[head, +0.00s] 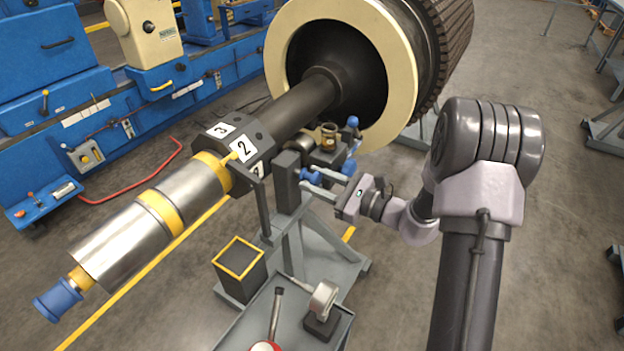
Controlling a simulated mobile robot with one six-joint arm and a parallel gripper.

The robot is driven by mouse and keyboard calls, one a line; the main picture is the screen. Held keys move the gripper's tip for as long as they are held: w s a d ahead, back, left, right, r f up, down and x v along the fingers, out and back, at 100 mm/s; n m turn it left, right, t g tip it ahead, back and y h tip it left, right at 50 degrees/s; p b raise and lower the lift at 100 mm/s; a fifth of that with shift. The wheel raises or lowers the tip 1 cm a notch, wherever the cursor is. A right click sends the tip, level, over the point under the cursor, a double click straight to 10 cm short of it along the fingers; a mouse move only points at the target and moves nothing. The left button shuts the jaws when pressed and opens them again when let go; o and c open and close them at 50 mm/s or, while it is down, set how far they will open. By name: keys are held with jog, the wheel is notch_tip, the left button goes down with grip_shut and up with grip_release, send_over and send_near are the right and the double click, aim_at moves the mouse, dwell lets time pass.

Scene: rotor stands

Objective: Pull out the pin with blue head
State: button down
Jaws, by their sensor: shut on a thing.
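My gripper (314,178) reaches in from the right at the stand beside the rotor shaft. Its two fingers point left and are shut on a small blue pin head (310,176) at the stand's grey upright block. The pin's shank is hidden, so I cannot tell how deep it sits. Another blue knob (348,167) is just above the fingers, and a further one (352,121) is higher, near the cream ring.
The rotor shaft (305,105) with its cream ring (408,65) lies above the grey stand (292,235). A black box with yellow edges (240,258) and a cart (335,325) with tools are below. Blue machinery (60,60) stands at left.

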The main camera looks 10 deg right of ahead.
jog(key=shift+s+d, duration=0.5)
jog(key=shift+f, duration=0.1)
jog(key=c, duration=0.9)
grip_release()
jog(key=shift+c, duration=0.2)
jog(key=shift+d, duration=0.1)
jog(key=p+v, duration=0.3)
jog(key=v, duration=1.4)
jog(key=shift+s+p, duration=0.2)
jog(key=shift+p, duration=0.1)
jog(key=shift+d, duration=0.1)
